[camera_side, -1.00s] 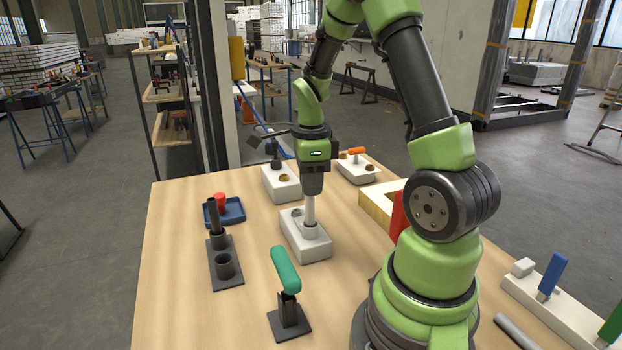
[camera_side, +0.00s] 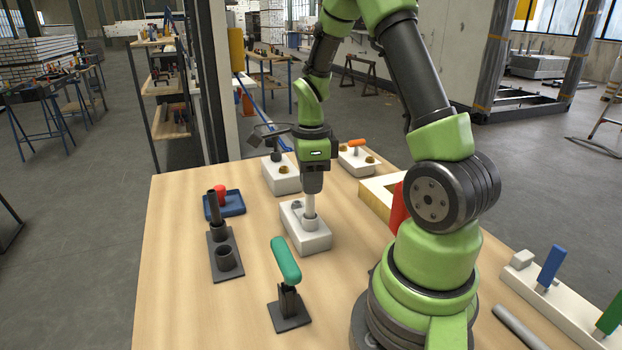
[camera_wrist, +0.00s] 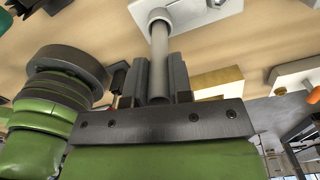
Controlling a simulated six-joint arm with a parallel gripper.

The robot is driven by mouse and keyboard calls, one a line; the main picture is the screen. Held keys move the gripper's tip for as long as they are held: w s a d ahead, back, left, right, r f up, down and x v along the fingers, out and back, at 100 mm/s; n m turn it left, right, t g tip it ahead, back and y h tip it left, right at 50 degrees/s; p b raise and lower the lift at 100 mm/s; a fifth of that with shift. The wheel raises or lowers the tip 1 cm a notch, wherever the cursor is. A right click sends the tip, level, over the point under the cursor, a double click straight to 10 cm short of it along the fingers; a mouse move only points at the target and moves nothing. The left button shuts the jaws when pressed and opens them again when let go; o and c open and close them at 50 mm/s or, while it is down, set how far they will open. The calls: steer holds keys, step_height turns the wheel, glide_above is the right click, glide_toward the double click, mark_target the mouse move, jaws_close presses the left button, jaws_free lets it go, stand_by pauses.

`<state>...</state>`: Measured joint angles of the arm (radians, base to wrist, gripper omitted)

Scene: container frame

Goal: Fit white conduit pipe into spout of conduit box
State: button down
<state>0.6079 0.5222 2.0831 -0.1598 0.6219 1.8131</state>
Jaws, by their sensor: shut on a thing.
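The white conduit pipe (camera_side: 310,204) is upright in my gripper (camera_side: 312,190), whose jaws are shut on its upper part. The white conduit box (camera_side: 318,242) lies on the table below, with a round spout (camera_side: 309,223) on top. The pipe's lower end is inside the spout's mouth; how deep it sits is hidden. In the wrist view, the pipe (camera_wrist: 158,50) runs between the fingers (camera_wrist: 158,75) to the spout (camera_wrist: 160,15) on the box (camera_wrist: 205,10), and looks in line with it.
A dark plate with tubes (camera_side: 226,258) and a blue tray with a red part (camera_side: 232,204) stand left. A green-handled stand (camera_side: 287,300) is in front. Two white blocks with fittings (camera_side: 283,178) (camera_side: 356,164) stand behind. The table's left front is clear.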

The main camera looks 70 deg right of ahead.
steer(key=shift+f, duration=0.95)
stand_by(0.8)
steer(key=c, duration=0.9)
jaws_free()
steer(key=shift+c, duration=0.2)
step_height(320, 180, up, 10)
steer(key=shift+f, duration=0.1)
step_height(320, 180, up, 6)
stand_by(0.5)
